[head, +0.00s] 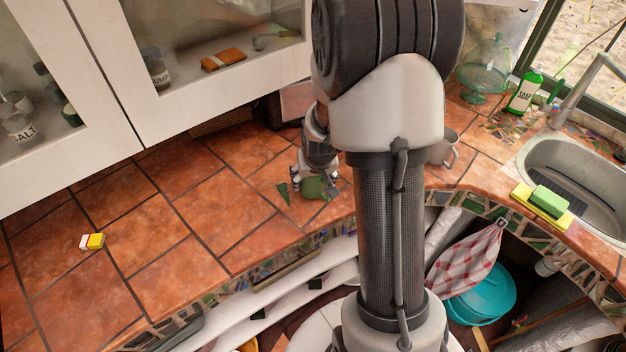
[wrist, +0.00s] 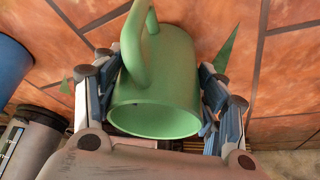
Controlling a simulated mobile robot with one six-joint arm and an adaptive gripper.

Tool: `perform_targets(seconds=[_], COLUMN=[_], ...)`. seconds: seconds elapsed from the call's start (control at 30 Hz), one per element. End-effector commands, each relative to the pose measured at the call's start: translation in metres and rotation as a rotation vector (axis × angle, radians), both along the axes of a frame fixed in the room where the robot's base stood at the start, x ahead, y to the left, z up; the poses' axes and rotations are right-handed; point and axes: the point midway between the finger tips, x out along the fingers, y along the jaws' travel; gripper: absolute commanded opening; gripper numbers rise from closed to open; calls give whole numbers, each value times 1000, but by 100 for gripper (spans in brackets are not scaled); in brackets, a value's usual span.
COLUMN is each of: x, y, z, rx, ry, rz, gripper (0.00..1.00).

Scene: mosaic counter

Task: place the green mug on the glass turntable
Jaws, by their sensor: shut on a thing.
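The green mug (wrist: 165,75) is between the fingers of my gripper (wrist: 155,80) in the wrist view. Its open mouth faces the gripper's palm and its handle (wrist: 135,45) stands out toward the top of the picture. My gripper is shut on the mug's sides. In the head view the mug (head: 313,188) shows below my gripper (head: 308,180), over the tiled counter near its front edge. I cannot tell whether it touches the counter. A green glass domed stand (head: 484,72) is at the back right; I cannot tell whether it is the turntable. No other glass turntable shows.
A grey metal cup (head: 446,148) is right of my arm. A soap bottle (head: 525,92), sink (head: 575,170) and sponges (head: 545,202) are further right. A small yellow-white block (head: 92,241) lies on the left. Blue (wrist: 12,65) and black (wrist: 30,140) objects are close left in the wrist view.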

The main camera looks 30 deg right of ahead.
Motion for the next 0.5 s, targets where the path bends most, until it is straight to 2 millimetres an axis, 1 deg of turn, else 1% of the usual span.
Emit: perform_targets(seconds=[0.03,0.23,0.4,0.43,0.5], x=[1,1,1,0,0], y=[0,-1,-1,0,0], z=[-3,-2,-7,-6,-6], rx=[-1,-2,-2,-1,-1], ry=[-3,-5,-4,-2,-2], rz=[0,0,0,0,0], gripper=[25,25,25,67,72])
